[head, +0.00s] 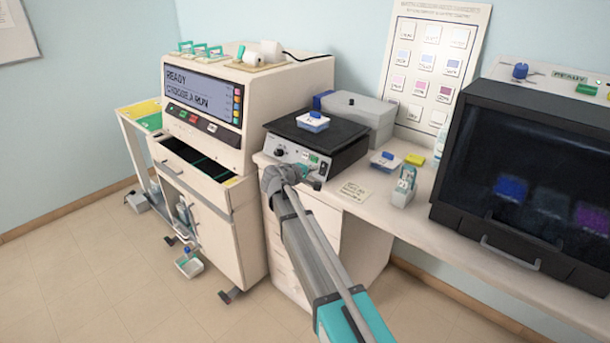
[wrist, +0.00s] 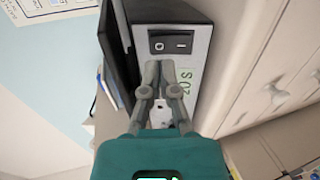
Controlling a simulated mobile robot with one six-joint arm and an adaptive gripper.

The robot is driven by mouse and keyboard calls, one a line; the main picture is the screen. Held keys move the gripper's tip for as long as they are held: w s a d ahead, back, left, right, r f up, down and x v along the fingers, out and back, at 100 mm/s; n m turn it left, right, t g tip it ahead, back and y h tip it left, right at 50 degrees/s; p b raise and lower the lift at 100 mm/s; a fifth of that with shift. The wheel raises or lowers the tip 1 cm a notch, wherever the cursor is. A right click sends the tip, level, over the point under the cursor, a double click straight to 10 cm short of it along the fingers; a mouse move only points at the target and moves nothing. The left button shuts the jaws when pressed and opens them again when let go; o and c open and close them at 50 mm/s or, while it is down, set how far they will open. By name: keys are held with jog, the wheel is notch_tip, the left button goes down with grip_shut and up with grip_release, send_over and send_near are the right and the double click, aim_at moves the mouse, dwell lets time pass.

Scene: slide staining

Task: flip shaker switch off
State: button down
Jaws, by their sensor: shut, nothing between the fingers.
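The shaker (head: 340,140) is a pale box with a black platform on top, standing on the bench. Its front panel shows a dark knob (head: 280,152) at the left and a green label. In the wrist view, a black rocker switch (wrist: 171,42) with a round mark and a line mark sits on the panel; I cannot tell which side is pressed. My gripper (wrist: 160,66) is shut and empty, its fingertips just below the switch in the picture. Contact with the panel is unclear. In the head view, my gripper (head: 314,180) is in front of the panel's right part.
To the right are another blue-lidded box (head: 385,161), a bottle rack (head: 403,190) and a dark-fronted cabinet (head: 530,170). A stainer with a screen (head: 203,96) stands left.

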aim_at(324, 166)
jog(key=shift+b+x, duration=0.35)
jog(key=shift+x, duration=1.35)
jog(key=shift+d, duration=0.1)
jog(key=shift+w+d, duration=0.1)
jog(key=shift+d, duration=0.1)
jog(key=shift+a, duration=0.25)
jog(key=r+p+v, duration=0.3)
jog(key=p+v, duration=0.4)
jog(key=v, duration=0.6)
jog(key=shift+r, duration=0.2)
jog(key=shift+w+d, duration=0.1)
jog(key=shift+d, duration=0.05)
